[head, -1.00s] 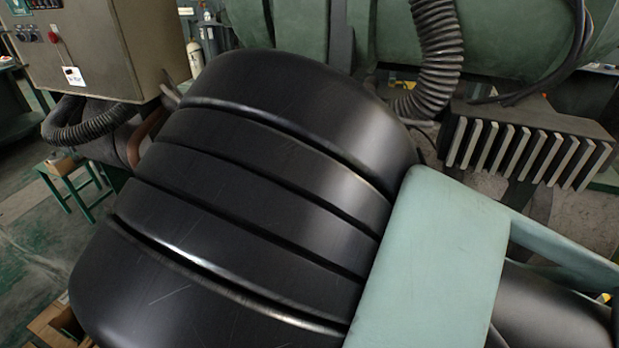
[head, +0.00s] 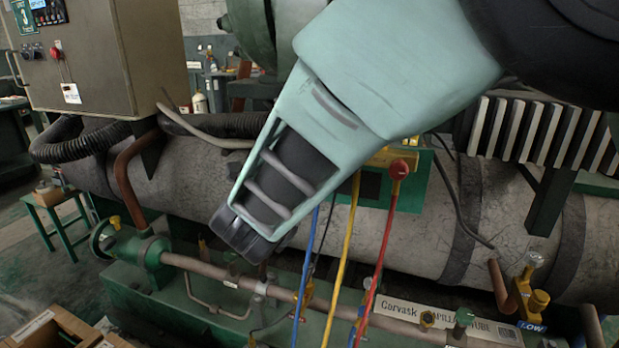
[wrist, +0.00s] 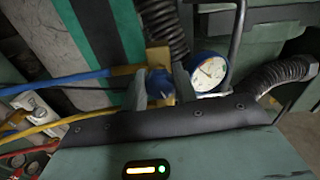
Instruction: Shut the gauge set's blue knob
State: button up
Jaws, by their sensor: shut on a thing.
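In the wrist view my gripper (wrist: 160,78) has its two grey fingers on either side of the blue knob (wrist: 158,84), shut on it. The blue-rimmed gauge (wrist: 209,70) sits just right of the fingers. The yellow gauge-set body (wrist: 124,71) shows behind and left of the knob. In the head view the yellow gauge-set body (head: 393,157) and its red knob (head: 399,169) show right of my arm. My arm hides the blue knob, the gauges and my fingertips there. How far the knob is turned cannot be told.
A blue hose (head: 306,262), a yellow hose (head: 342,262) and a red hose (head: 379,262) hang below the gauge set. A large grey cylinder (head: 460,215) lies behind. A control box (head: 95,55) stands at left, and a ribbed black block (head: 535,130) at right.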

jog(key=m+b, duration=0.1)
jog(key=b, duration=0.1)
jog(key=m+b, duration=0.1)
jog(key=b, duration=0.1)
jog(key=shift+f+m, duration=0.2)
jog(key=shift+m, duration=0.1)
jog(key=shift+r+m+b, duration=0.1)
jog(key=shift+m+b, duration=0.2)
jog(key=shift+b, duration=0.35)
jog(key=shift+r, duration=0.15)
jog(key=o, duration=1)
jog(key=shift+c, duration=0.2)
jog(key=shift+s, duration=0.1)
jog(key=v, duration=1.7)
jog(key=shift+b, duration=0.4)
jog(key=shift+a, duration=0.1)
